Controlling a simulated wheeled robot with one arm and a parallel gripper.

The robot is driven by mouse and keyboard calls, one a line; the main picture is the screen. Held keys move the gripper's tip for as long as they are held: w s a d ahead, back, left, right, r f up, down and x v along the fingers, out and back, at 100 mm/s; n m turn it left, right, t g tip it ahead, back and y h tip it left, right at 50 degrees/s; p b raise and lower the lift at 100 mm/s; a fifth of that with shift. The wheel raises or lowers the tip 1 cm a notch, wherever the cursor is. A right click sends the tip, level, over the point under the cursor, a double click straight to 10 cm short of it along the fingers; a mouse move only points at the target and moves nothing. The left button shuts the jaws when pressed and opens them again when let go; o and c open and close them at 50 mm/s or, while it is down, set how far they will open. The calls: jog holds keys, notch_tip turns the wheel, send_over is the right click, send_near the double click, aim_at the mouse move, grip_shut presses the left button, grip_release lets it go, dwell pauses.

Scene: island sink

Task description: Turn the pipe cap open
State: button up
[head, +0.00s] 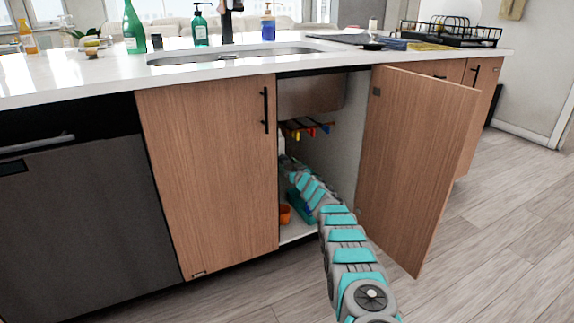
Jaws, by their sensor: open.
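The cabinet under the sink stands open on its right side. My arm reaches into this opening, and its far end passes behind the edge of the closed left door (208,180). My gripper's fingers are hidden there, so I cannot see what they are near or touching. Thin pipes or rods with small red, yellow and blue ends (307,130) show under the sink basin (311,96). A narrow white piece (281,145) shows beside the left door's edge. I cannot tell which part is the pipe cap.
The open right door (418,160) swings out to the right of my arm. An orange container (284,214) and a dark teal object (300,208) stand on the cabinet floor. A dark dishwasher (85,225) is at left. The wood floor (500,240) at right is clear.

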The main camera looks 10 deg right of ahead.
jog(key=shift+c, duration=0.3)
grip_shut()
jog(key=shift+n, duration=0.3)
jog(key=n+b, duration=0.1)
jog(key=n, duration=0.2)
jog(key=shift+a+n, duration=0.1)
jog(key=shift+n, duration=0.3)
jog(key=n+b, duration=0.1)
jog(key=n, duration=0.3)
jog(key=shift+f+n+b, duration=0.1)
jog(key=shift+n+b, duration=2.55)
jog(key=shift+n, duration=2.15)
